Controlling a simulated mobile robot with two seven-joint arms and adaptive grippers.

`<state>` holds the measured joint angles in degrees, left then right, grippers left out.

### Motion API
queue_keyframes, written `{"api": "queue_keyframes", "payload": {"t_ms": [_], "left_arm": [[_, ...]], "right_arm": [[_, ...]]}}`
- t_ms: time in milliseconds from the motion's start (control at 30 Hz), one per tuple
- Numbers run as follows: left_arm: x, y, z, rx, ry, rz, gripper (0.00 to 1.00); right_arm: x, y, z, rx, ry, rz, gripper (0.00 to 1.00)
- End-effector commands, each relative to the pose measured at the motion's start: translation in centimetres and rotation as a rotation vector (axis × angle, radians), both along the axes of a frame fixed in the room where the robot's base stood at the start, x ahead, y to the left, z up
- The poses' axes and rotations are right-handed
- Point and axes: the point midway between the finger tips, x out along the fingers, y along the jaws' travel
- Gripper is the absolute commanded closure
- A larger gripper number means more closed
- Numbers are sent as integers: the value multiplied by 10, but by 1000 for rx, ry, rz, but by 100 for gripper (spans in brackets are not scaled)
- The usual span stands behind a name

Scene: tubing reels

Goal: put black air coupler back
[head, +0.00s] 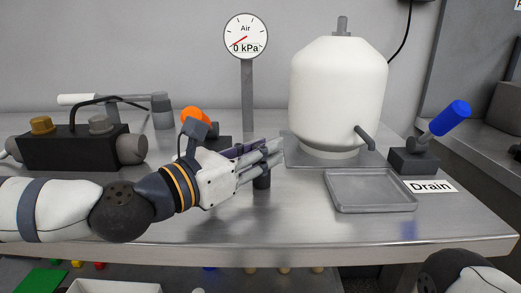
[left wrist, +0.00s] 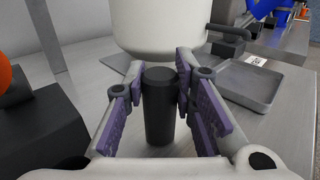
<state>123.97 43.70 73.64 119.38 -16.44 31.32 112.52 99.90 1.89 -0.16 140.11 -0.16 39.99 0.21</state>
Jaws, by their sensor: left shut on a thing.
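The black air coupler (left wrist: 160,112) is a dark upright cylinder between the purple-padded fingers of my left gripper (left wrist: 158,88) in the left wrist view. In the head view its lower part (head: 262,182) shows below the fingers of my left gripper (head: 268,153), near the middle of the bench. The left gripper is shut on the coupler. The fingers hide its upper part in the head view. I cannot tell whether its base touches the bench. My right gripper is out of view; only part of my right arm shows at the bottom right.
A white tank (head: 338,95) stands behind the gripper, with an Air gauge (head: 246,37) reading 0 kPa. A grey tray (head: 370,190) and blue-handled drain valve (head: 447,120) are to the right. An orange-handled valve (head: 196,117) and black pump block (head: 70,150) are left.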

Motion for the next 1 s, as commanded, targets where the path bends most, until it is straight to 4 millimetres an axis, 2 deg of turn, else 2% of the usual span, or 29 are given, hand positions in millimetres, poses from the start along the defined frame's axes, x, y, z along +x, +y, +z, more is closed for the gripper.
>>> {"api": "queue_keyframes", "payload": {"t_ms": [200,233,300,567,667,767,1000], "left_arm": [[0,0,-4,0,1,-1,100],[0,0,-4,0,1,-1,71],[0,0,-3,0,0,-1,56],[-1,0,-2,1,-1,-1,56],[-1,1,4,1,-4,0,56],[-13,14,1,0,0,1,56],[-57,59,-1,-1,2,3,56]], "right_arm": [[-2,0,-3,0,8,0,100],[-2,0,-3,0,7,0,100],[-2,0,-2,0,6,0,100],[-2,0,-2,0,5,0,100],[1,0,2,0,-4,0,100],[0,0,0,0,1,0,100],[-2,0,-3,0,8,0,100]]}}
